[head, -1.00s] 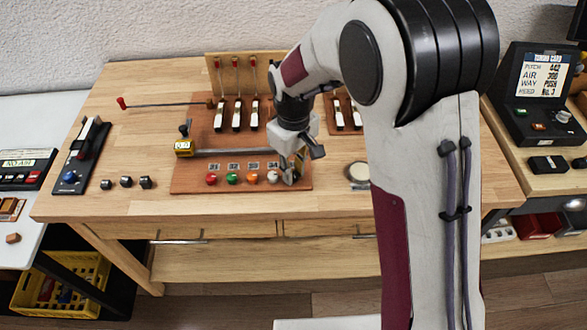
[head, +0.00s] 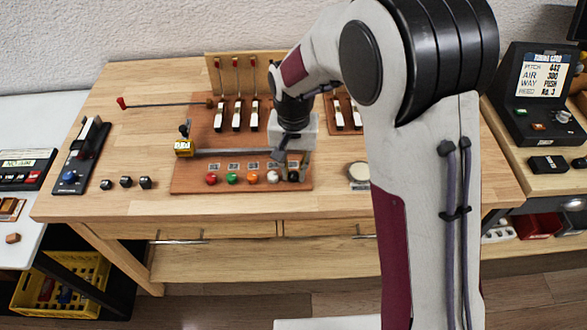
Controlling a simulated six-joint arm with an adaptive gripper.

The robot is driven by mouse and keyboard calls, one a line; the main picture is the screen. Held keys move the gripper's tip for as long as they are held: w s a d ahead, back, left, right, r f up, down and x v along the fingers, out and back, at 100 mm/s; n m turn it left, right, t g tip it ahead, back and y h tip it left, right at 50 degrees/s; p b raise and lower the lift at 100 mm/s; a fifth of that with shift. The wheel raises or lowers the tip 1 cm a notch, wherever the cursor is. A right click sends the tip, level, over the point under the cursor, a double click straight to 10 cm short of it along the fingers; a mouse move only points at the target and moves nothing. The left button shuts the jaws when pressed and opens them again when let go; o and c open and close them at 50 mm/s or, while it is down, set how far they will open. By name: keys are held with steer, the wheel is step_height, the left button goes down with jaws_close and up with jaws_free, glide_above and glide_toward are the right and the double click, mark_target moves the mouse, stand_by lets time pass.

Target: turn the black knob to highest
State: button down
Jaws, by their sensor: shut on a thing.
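The black knob (head: 293,176) is at the right end of the row of coloured knobs on the front of the wooden action board (head: 190,184). My gripper (head: 292,170) reaches down over it from behind and is shut on it; the fingers partly hide the knob. Red (head: 211,179), green (head: 232,179), orange (head: 252,179) and white (head: 272,177) knobs stand to its left, each below a small label plate. The black knob's label and pointer mark are hidden or too small to read.
White keys with red-tipped rods stand further back. A round pale dish (head: 358,172) sits to the right. Three small black blocks (head: 125,182) lie left on clear bench top.

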mark_target(294, 174)
steer(key=m, duration=1)
steer(key=shift+m, duration=0.3)
stand_by(0.4)
steer(key=c, duration=1.9)
jaws_free()
steer(key=shift+r, duration=3.7)
